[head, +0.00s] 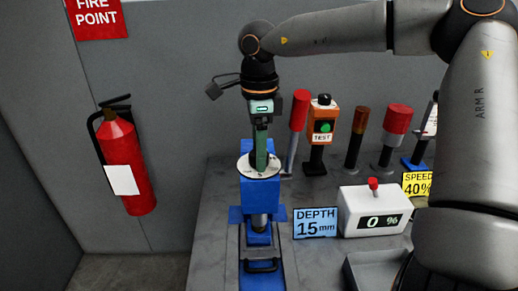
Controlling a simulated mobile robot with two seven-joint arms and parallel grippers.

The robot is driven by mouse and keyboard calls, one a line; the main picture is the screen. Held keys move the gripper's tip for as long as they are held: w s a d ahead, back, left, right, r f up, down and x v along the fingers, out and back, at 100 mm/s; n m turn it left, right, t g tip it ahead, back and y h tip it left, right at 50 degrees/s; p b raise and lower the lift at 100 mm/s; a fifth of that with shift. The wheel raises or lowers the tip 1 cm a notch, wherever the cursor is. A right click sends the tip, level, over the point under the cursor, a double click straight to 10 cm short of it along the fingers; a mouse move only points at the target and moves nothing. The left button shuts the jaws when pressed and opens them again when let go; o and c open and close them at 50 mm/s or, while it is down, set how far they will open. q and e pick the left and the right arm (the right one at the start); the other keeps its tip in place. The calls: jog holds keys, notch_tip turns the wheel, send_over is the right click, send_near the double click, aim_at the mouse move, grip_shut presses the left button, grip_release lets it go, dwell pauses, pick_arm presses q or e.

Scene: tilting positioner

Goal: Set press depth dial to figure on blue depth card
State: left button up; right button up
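The blue depth card (315,223) reads "DEPTH 15 mm" and stands on the bench right of the blue press. The press depth dial (245,172) is a white round disc with dark marks, on top of the blue press body (260,193). My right gripper (260,165) points straight down over the dial, its green fingers reaching the dial's middle. The fingers line up in this view and cover the dial's centre, so their gap and any grip on it are hidden. The dial's figures are too small to read. My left gripper is out of view.
A white box (365,222) with a red knob shows "0 %", beside a yellow "SPEED 40%" card (417,184). An orange TEST button box (322,126) and several red- or brown-topped posts stand behind. A grey tray (365,272) lies in front. A fire extinguisher (125,160) hangs left.

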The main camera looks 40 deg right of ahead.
jog(key=shift+o, duration=0.9)
notch_tip(320, 180, up, 13)
jog(key=shift+f, duration=0.2)
